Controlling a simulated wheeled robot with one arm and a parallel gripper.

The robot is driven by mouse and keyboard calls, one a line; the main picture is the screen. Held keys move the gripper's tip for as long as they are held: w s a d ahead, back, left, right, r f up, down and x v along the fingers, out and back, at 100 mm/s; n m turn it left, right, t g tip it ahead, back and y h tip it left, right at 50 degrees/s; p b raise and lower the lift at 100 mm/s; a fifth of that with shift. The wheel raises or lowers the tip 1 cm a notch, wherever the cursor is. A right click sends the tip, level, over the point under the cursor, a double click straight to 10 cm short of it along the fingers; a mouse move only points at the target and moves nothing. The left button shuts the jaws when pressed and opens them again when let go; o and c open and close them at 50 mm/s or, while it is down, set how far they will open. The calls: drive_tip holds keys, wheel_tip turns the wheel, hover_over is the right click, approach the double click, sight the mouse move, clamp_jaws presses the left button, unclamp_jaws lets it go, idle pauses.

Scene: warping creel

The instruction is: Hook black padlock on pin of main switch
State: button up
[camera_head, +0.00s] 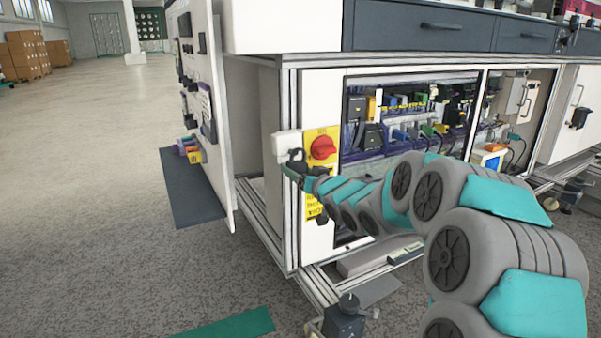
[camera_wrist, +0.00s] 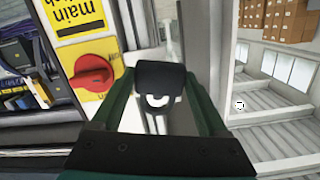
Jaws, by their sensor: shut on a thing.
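My gripper (camera_head: 291,170) is shut on a black padlock (camera_wrist: 160,74), with a green finger on each side of it in the wrist view. In the head view the padlock (camera_head: 296,156) is dark and small, left of the red main switch knob (camera_head: 323,147) on its yellow plate (camera_head: 331,133). The red knob also shows in the wrist view (camera_wrist: 91,75), left of the padlock and apart from it. A pale ring shape shows at the padlock's near end. I cannot make out the pin, or whether the shackle is around it.
A white block (camera_head: 287,143) sits just behind the padlock at the cabinet's corner post. An open cabinet door (camera_head: 217,110) stands to the left. An open bay of electrical parts (camera_head: 410,110) lies right of the switch. The floor at the left is mostly clear.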

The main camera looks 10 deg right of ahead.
sight(298, 171)
drive_tip(key=shift+p+x, duration=0.85)
drive_tip(key=shift+x, duration=0.6)
drive_tip(key=o, duration=1.5)
drive_tip(key=v, duration=0.6)
drive_tip(key=shift+s+d, duration=0.15)
drive_tip(key=shift+s, duration=0.35)
drive_tip(key=shift+v, duration=3.85)
